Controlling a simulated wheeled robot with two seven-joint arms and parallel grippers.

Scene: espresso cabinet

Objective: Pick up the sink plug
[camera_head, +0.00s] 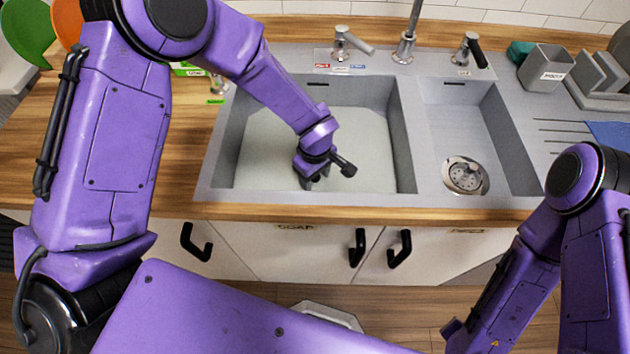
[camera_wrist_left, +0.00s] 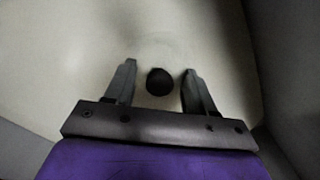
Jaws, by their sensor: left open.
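The sink plug (camera_wrist_left: 160,82) shows in the left wrist view as a small dark round shape on the pale bottom of the basin. It lies between the two fingers of my left gripper (camera_wrist_left: 160,70), with a gap on each side. My left gripper (camera_head: 309,181) is open and reaches down into the left sink basin (camera_head: 262,150) in the head view. There the plug is hidden behind the gripper. How far the fingertips are above the basin bottom, I cannot tell. My right arm shows at the right, but its gripper is not in view.
The basin walls surround my left gripper, with the divider (camera_head: 403,140) to its right. The right basin has a metal drain strainer (camera_head: 465,176). Taps (camera_head: 405,47) stand behind the basins. A grey holder (camera_head: 546,68) stands at the back right.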

